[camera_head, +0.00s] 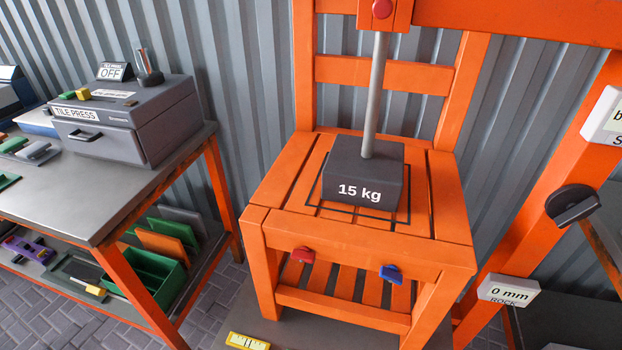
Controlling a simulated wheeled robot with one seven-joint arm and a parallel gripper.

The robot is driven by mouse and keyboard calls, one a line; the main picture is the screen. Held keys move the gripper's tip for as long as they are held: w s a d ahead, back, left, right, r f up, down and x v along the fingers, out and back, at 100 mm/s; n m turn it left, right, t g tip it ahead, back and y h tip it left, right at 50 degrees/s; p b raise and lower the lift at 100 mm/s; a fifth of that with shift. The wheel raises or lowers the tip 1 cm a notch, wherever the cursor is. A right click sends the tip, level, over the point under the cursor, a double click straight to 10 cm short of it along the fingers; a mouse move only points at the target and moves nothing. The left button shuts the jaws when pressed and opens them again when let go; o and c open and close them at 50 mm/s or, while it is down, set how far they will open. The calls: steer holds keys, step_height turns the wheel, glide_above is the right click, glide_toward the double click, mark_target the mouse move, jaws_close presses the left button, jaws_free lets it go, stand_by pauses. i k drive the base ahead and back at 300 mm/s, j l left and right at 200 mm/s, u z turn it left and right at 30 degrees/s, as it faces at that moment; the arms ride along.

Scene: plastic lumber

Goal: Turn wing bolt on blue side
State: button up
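A blue wing bolt (391,273) sits on the right part of the front rail of an orange wooden stand (350,236). A red wing bolt (303,254) sits on the left part of the same rail. A dark grey block marked 15 kg (345,170) rests on the stand's slatted top, with a grey rod (374,100) rising from it to a red knob (382,9) on the orange frame. My gripper is not in view.
A metal-topped table (95,200) with a grey tile press box (115,125) stands left. Corrugated wall stands behind.

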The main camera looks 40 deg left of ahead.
mark_target(390, 273)
steer(key=u, duration=0.9)
